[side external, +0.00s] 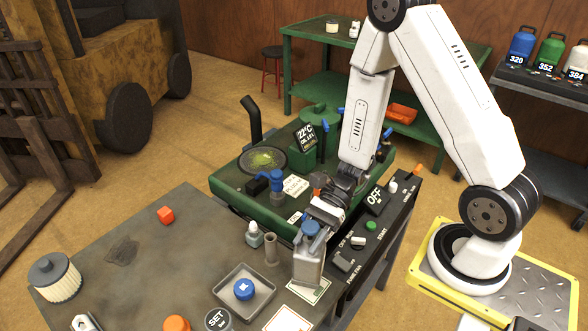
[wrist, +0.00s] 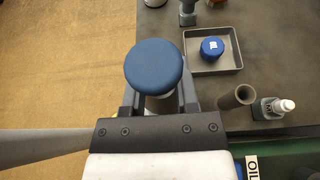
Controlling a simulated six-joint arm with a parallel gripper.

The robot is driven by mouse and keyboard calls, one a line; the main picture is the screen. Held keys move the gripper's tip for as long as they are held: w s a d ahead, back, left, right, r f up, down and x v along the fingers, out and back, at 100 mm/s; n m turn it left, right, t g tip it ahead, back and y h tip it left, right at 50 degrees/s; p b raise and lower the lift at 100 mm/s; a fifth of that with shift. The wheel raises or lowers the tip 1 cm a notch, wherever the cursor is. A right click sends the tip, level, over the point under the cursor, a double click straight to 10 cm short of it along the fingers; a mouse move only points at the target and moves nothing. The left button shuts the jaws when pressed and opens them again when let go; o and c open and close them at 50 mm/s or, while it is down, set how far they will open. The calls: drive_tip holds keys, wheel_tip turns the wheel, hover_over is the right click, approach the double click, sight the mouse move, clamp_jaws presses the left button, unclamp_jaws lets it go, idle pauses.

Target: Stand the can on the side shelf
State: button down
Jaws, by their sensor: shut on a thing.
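The can is a grey metal container (side external: 308,265) with a blue cap (wrist: 154,67). In the side view it hangs upright below my gripper (side external: 322,217), near the right edge of the dark work table. My gripper (wrist: 158,100) is shut on the can near its top. In the wrist view the cap hides most of the can. A green-bordered label (side external: 309,291) lies beneath or just in front of the can; whether the can touches it I cannot tell. Which surface is the side shelf is not clear from these views.
A tray (side external: 219,287) with a blue cap (side external: 243,289), an upright tube (side external: 271,250) and a small bottle (side external: 254,236) stand left of the can. A black control panel (side external: 365,235) is close on the right, the green machine (side external: 225,185) behind. A green shelf unit (side external: 300,33) stands farther back.

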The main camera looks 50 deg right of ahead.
drive_tip(key=shift+f, duration=1.7)
drive_tip(key=shift+c, duration=1.8)
unclamp_jaws()
drive_tip(key=shift+d, duration=0.1)
drive_tip(key=v, duration=1.2)
